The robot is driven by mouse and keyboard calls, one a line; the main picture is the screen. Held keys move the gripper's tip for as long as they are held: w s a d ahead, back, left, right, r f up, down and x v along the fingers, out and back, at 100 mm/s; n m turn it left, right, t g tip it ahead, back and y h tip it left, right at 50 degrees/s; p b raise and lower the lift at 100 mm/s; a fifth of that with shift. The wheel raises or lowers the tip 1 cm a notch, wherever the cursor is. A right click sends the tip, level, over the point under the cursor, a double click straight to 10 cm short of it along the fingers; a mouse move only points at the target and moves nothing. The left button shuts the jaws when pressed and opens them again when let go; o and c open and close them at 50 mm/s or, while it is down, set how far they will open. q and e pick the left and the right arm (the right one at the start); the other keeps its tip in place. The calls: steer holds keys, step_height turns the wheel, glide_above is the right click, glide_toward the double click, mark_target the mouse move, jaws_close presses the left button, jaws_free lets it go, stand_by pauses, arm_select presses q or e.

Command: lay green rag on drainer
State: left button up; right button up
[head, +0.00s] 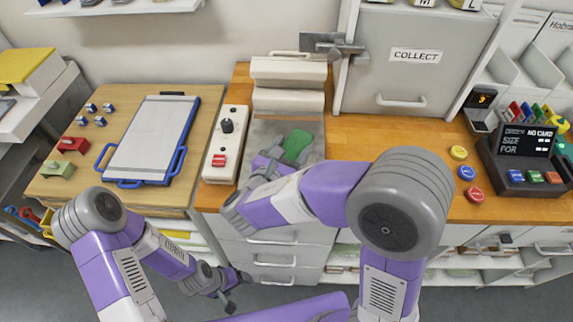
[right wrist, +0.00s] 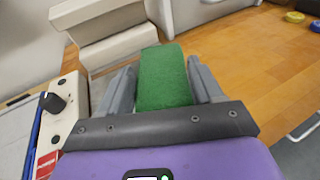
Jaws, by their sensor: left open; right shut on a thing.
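The green rag (head: 297,145) is a flat green piece above the grey plate of the white machine. It also shows in the right wrist view (right wrist: 163,78), between the two grey fingers. My right gripper (head: 272,160) is shut on it; that gripper also shows in the right wrist view (right wrist: 163,92). Whether the rag touches the plate below is unclear. My left gripper (head: 228,300) is open and empty, low in front of the counter. No thing is clearly recognisable as the drainer; a pale board with blue handles (head: 150,140) lies on the left table.
A white machine (head: 288,72) stands behind the rag, with a control box (head: 226,145) holding a black knob and red button at its left. Coloured discs (head: 466,173) and a card terminal (head: 525,150) are at the right. Wooden counter (head: 400,135) between is clear.

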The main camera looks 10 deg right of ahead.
step_height(320, 180, down, 9)
steer(key=b, duration=0.3)
steer(key=shift+w, duration=0.1)
steer(key=shift+f, duration=0.2)
steer(key=o, duration=1.1)
steer(key=shift+c, duration=0.2)
